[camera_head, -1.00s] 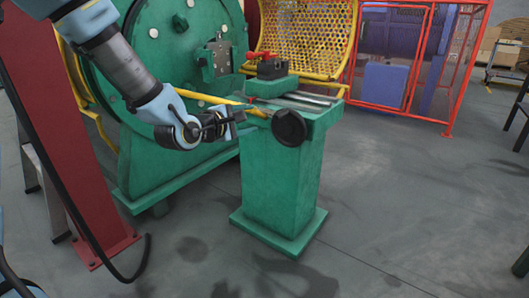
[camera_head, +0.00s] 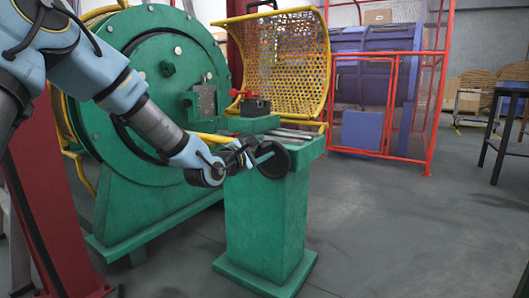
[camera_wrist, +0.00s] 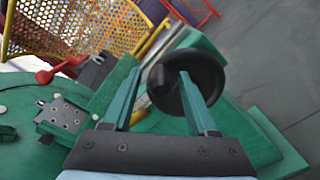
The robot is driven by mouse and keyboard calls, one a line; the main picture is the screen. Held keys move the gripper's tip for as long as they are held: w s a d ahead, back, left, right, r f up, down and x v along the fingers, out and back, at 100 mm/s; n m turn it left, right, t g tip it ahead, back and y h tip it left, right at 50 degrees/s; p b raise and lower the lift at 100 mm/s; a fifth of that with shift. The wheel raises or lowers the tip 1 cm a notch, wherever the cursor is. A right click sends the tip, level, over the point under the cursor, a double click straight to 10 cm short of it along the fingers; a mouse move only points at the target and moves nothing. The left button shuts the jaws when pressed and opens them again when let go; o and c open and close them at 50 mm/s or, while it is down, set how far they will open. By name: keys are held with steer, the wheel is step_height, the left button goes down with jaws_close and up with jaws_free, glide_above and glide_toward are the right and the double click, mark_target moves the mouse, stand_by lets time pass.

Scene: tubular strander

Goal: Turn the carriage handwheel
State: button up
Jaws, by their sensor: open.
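The carriage handwheel (camera_head: 280,165) is a black disc on the front end of the green carriage pedestal. In the wrist view the handwheel (camera_wrist: 208,72) lies beyond my fingertips, with a dark knob-like part (camera_wrist: 157,80) showing between the two fingers. My gripper (camera_head: 254,153) is open and at the left side of the wheel in the head view. In the wrist view my gripper (camera_wrist: 160,73) has its right finger in front of the wheel face and its left finger clear of the rim. I cannot tell whether either finger touches the wheel.
The green pedestal (camera_head: 265,225) stands on the floor. A red-handled clamp (camera_head: 252,101) sits on the carriage top. A yellow mesh guard (camera_head: 285,60) and a large green disc housing (camera_head: 150,50) stand behind. A red post (camera_head: 50,200) is at left.

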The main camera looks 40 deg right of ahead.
steer(key=shift+w+d, duration=0.15)
steer(key=shift+d, duration=0.45)
jaws_close()
